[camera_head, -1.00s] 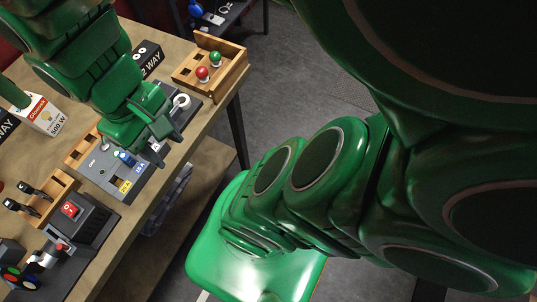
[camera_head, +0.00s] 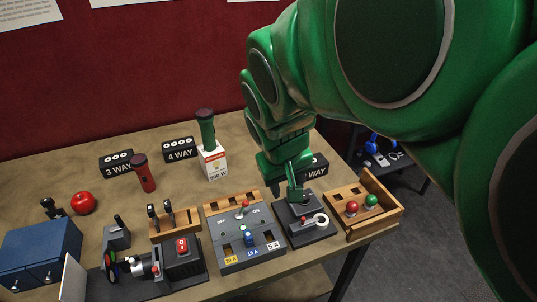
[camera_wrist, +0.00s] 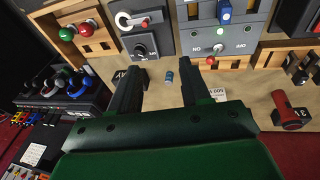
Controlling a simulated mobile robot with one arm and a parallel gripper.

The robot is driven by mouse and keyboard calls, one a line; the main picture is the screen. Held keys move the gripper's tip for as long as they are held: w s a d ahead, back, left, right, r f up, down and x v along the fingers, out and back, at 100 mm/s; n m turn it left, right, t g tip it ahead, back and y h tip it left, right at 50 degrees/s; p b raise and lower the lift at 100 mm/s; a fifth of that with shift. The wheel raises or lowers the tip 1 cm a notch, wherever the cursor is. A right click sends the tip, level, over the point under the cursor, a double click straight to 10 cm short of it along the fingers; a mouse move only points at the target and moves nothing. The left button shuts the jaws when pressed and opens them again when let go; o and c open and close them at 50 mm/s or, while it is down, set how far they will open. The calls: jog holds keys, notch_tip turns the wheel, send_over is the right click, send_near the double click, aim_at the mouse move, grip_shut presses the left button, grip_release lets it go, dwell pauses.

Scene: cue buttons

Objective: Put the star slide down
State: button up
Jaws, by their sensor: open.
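I cannot make out a star slide in either view. My gripper (camera_head: 284,188) is over the table beside the dark switch box (camera_head: 308,229) with the white ring handle. In the wrist view my gripper (camera_wrist: 160,88) has its two fingers wide apart with nothing held between them. The box with the ring handle also shows in the wrist view (camera_wrist: 147,47).
The grey panel (camera_head: 231,223) with a blue slider and the wooden tray (camera_head: 385,221) with red and green buttons flank the box. Bare table (camera_head: 60,172) shows at left.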

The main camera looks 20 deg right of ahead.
jog(key=w+r+n+t+h, duration=0.1)
jog(key=w+r+t, duration=0.3)
jog(key=w, duration=1)
jog(key=w+r+n+t, duration=0.1)
jog(key=w+r+t, duration=0.3)
jog(key=w, duration=0.9)
jog(key=w+a+r+n+t+y, duration=0.25)
jog(key=w+a+n+y, duration=0.3)
jog(key=w+a, duration=1.05)
jog(key=a+f+n+g+y, duration=0.2)
jog(key=a+f+n+y, duration=0.25)
jog(key=a, duration=0.75)
jog(key=a+f+n+g+y, duration=0.1)
jog(key=a+f+n+y, duration=0.3)
jog(key=a, duration=0.9)
jog(key=n+g+y, duration=0.2)
jog(key=g+y, duration=0.1)
jog(key=g, duration=0.6)
send_near(42, 204)
jog(key=w+a, duration=0.1)
jog(key=w+a+f, duration=0.1)
jog(key=shift+w+a, duration=0.15)
jog(key=shift+a, duration=0.2)
jog(key=shift+s+a+f+g, duration=0.15)
jog(key=shift+s+f+g, duration=0.1)
jog(key=shift+s+f, duration=0.15)
jog(key=x, duration=0.6)
jog(key=shift+s, duration=0.25)
jog(key=shift+x, duration=0.75)
